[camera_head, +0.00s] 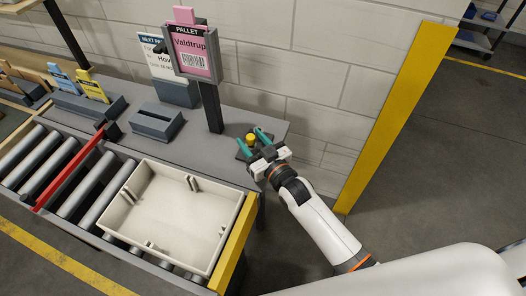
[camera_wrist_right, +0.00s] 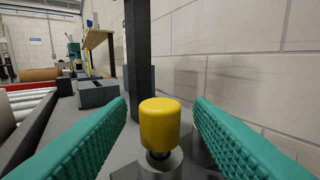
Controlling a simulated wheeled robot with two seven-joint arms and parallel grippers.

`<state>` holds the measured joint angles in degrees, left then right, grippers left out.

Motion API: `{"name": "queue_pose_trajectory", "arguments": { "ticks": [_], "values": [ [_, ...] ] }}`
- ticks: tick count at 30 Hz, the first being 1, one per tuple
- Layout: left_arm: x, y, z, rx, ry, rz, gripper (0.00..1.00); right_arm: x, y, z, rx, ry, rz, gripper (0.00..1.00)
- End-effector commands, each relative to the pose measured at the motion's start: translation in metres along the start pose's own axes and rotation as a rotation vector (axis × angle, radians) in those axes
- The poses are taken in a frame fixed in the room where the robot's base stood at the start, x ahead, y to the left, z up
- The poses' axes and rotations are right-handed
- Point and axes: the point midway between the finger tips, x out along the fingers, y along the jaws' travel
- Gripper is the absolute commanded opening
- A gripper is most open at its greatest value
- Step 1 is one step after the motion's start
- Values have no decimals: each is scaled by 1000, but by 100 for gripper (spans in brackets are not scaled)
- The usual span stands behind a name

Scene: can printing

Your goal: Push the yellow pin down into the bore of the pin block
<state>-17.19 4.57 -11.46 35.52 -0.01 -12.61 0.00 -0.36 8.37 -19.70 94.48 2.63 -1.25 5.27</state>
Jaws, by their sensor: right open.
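The yellow pin (camera_head: 250,138) stands upright at the right end of the grey bench. In the right wrist view the yellow pin (camera_wrist_right: 160,124) has a wide cap, with a thin dark stem showing below it. The stem enters a round grey collar (camera_wrist_right: 160,167) on the dark pin block (camera_head: 242,150). My right gripper (camera_head: 254,139) is open, with one teal finger on each side of the pin. In the wrist view both fingers (camera_wrist_right: 160,108) stand apart from the cap. My left gripper is not in view.
A black post (camera_head: 210,105) with a pink pallet sign (camera_head: 193,50) rises left of the pin. A cream tray (camera_head: 240,207) sits on the rollers in front. A block wall (camera_head: 300,110) stands close behind. A slotted grey block (camera_head: 157,121) lies further left.

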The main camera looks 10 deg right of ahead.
Motion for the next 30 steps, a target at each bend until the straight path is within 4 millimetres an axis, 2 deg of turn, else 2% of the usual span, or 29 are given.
{"name": "queue_pose_trajectory", "arguments": {
  "ticks": [9,15,21,30],
  "values": [
    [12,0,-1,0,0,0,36,-67,0,-3,0,4,0,47],
    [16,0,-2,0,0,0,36,-99,0,-2,0,2,0,47],
    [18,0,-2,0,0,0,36,-111,0,-1,0,1,0,47],
    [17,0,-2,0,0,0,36,-111,0,0,0,1,0,47]
  ]
}}
